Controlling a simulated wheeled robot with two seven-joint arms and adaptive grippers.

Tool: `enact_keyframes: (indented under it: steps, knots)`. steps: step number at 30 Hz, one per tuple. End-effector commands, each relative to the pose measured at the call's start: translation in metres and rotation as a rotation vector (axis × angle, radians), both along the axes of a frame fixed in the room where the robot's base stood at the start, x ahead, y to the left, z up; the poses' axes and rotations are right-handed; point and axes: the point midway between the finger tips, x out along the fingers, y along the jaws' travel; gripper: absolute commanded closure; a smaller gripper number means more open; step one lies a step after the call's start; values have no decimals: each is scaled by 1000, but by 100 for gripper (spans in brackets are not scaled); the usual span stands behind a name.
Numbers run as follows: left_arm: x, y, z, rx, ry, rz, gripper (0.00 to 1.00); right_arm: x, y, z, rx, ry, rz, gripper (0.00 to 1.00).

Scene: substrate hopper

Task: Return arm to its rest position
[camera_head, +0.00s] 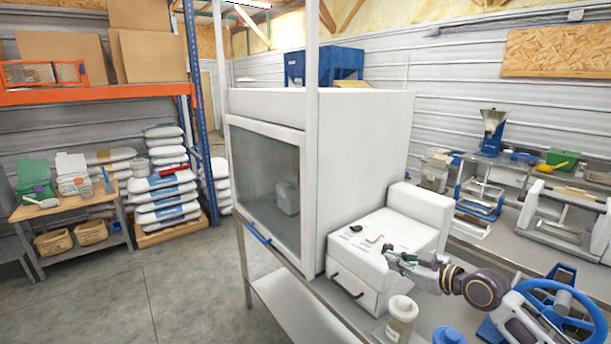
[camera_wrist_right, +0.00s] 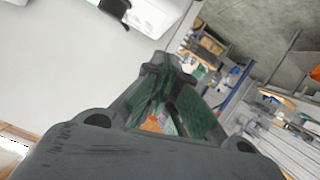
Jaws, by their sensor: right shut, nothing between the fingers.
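My right gripper (camera_head: 393,258) is in front of the white machine's control box (camera_head: 366,248), over its right front part in the head view. Its arm comes in from the lower right. In the right wrist view the gripper (camera_wrist_right: 165,88) shows dark linkages and green finger pads that come together. It is shut and holds nothing. I cannot tell from these views whether it touches the box. My left gripper is not in view.
A white cabinet with a glass door (camera_head: 265,185) stands behind the box. A lidded jar (camera_head: 401,318) and a blue-lidded container (camera_head: 448,336) stand close below the arm. A blue handwheel (camera_head: 562,296) is at the lower right. Open floor (camera_head: 150,290) lies at left.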

Motion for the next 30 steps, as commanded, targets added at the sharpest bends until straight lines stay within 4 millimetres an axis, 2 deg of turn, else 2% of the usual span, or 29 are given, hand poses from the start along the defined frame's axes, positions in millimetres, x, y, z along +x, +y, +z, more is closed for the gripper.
enact_keyframes:
  steps: [8,18,24,30]
  knots:
    - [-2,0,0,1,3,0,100,-31,27,-50,-29,108,9,100]
    - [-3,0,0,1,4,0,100,-98,61,-129,-93,317,-38,100]
    - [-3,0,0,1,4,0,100,-140,68,-164,-126,442,-108,100]
    - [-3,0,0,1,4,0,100,-184,66,-191,-155,571,-209,100]
